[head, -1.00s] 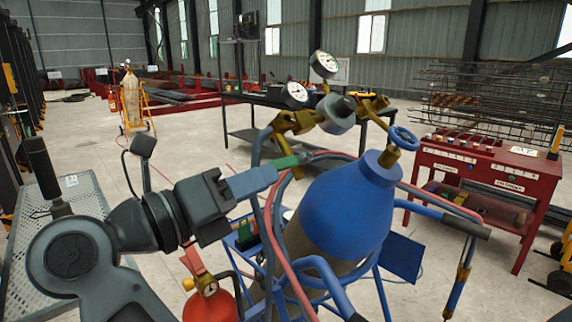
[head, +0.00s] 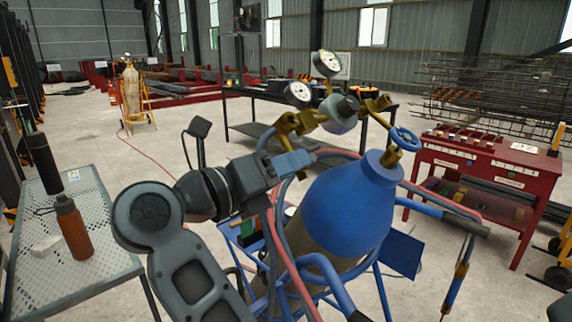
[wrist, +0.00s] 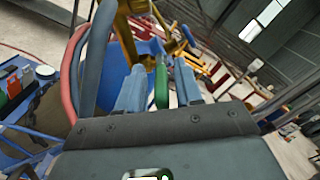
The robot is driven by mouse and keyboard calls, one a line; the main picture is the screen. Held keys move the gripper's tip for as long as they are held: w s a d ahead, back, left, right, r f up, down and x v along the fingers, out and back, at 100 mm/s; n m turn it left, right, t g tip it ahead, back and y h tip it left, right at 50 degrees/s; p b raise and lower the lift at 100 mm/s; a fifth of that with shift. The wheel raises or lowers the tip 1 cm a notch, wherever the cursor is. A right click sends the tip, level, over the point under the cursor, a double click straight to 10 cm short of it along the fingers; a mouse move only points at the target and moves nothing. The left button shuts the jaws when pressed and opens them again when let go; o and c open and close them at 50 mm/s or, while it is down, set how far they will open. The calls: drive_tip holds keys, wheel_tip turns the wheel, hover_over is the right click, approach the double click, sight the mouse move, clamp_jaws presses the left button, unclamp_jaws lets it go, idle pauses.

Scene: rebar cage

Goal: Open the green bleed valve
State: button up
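The green bleed valve (wrist: 162,86) shows in the wrist view as an upright green handle between my two blue fingers. My gripper (wrist: 160,88) is open around it, with a narrow gap on each side. In the head view my gripper (head: 306,160) is at the brass regulator (head: 298,121) left of the blue cylinder (head: 345,208). The green handle is hidden behind the fingers there. Two round gauges (head: 326,64) sit above the regulator. A blue handwheel (head: 404,139) tops the cylinder valve.
Red and blue hoses (head: 275,228) loop close beside my gripper. A perforated metal table (head: 108,238) with an orange bottle (head: 73,227) stands at left. A red workbench (head: 488,171) is at right, and a dark table (head: 252,98) stands behind.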

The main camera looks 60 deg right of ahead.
clamp_jaws()
